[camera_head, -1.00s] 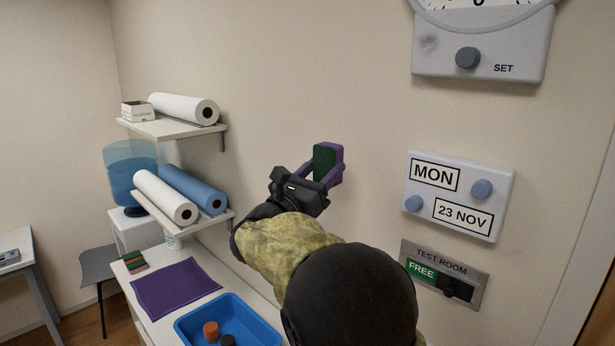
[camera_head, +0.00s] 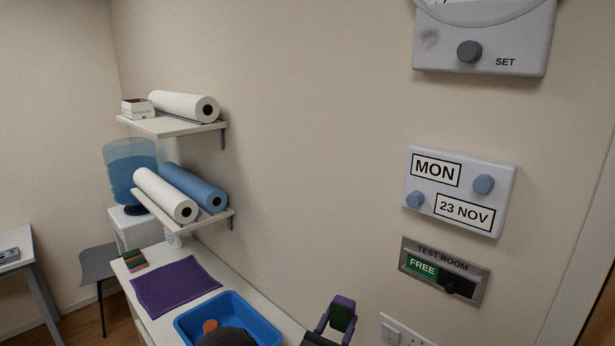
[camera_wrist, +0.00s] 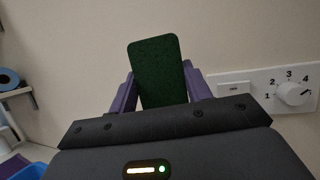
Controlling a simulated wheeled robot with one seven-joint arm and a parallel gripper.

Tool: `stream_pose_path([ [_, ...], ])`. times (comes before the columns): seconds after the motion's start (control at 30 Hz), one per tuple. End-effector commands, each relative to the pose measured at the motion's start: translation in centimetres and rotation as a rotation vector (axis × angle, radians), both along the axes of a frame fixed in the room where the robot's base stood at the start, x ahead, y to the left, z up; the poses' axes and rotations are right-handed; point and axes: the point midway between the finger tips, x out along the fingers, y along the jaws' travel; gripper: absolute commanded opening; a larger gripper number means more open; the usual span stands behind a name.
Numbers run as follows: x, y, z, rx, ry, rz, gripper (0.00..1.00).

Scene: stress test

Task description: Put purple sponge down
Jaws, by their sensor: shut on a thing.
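The purple sponge (camera_head: 342,314) is upright at the bottom of the head view, its dark green scouring face turned towards me and a purple edge showing. My gripper (camera_head: 336,325) is shut on it, with a purple finger on each side. The wrist view shows the green face of the sponge (camera_wrist: 158,70) between the fingers of my gripper (camera_wrist: 160,88). The sponge is held up in front of the wall, to the right of the blue tray (camera_head: 262,318). Nothing is seen touching it but the fingers.
A white counter (camera_head: 150,312) carries a purple mat (camera_head: 175,287), a small stack of coloured pads (camera_head: 134,260) and the blue tray, which holds an orange cylinder (camera_head: 210,325). Shelves with paper rolls (camera_head: 165,195) hang above.

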Motion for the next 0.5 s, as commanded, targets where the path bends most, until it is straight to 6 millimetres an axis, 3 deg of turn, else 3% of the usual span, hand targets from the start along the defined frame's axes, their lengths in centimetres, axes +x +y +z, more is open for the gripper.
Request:
stream_pose_path([
  [0.03,-0.8,-0.7,-1.5,-0.011,0.008,0.014,0.3],
  [0.2,-3.3,-3.2,-4.9,-0.01,0.008,0.075,0.3],
  [0.5,-7.5,-6.7,-8.2,-0.007,0.006,0.192,0.3],
])
